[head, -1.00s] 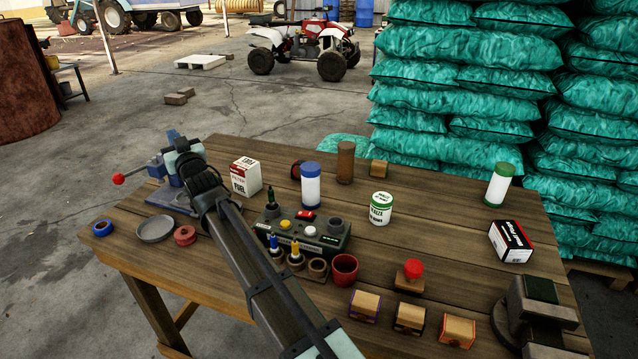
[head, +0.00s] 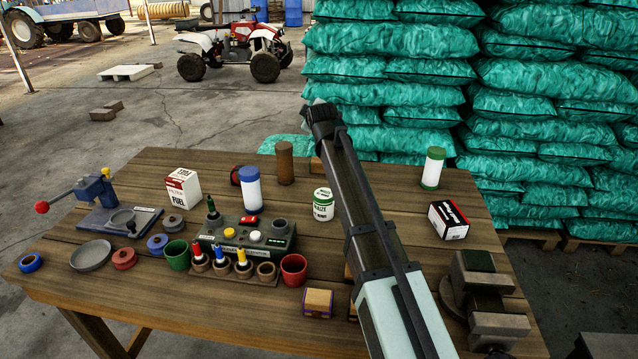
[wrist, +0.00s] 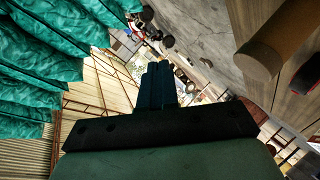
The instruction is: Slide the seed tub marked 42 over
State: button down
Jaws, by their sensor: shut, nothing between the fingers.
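A squat white tub (head: 323,205) with a green lid and green lettering stands upright mid-table in the head view, just left of my arm. It looks like a seed tub, but no 42 is readable on it. My gripper (wrist: 158,75) is shut and empty in the wrist view, with its narrow fingers pointing away from the table top into the air. In the head view my arm reaches past the tub towards the sacks, and its end hides the fingertips. The gripper touches nothing that I can see.
A brown cylinder (head: 285,163), blue-lidded white canister (head: 251,190) and fuel box (head: 183,189) stand left of the tub. A green-lidded canister (head: 433,168) and black-and-white box (head: 448,220) are right. A vise (head: 482,290) sits front right. Stacked teal sacks (head: 390,70) rise behind.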

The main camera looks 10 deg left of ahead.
aim_at(318, 193)
jog(key=s+d+f+n+g+h, duration=0.1)
jog(key=d+f+g, duration=0.15)
jog(key=d, duration=0.55)
jog(key=s+d+f+g+h, duration=0.2)
jog(key=d+f, duration=0.1)
jog(key=d, duration=0.5)
jog(key=s+f+n+g, duration=0.1)
jog(key=s+f+g, duration=0.25)
jog(key=s, duration=0.35)
jog(key=s+f+n+g, duration=0.1)
jog(key=s+f+g, duration=0.1)
jog(key=s+g, duration=0.45)
jog(key=shift+t+y, duration=0.4)
jog(key=shift+t, duration=0.35)
jog(key=a, duration=0.7)
jog(key=s+a, duration=0.1)
jog(key=a, duration=0.3)
jog(key=shift+a+f, duration=0.2)
jog(key=shift+f, duration=0.1)
jog(key=shift+s+f, duration=0.1)
jog(key=shift+f, duration=0.3)
jog(key=shift+d+f, duration=0.1)
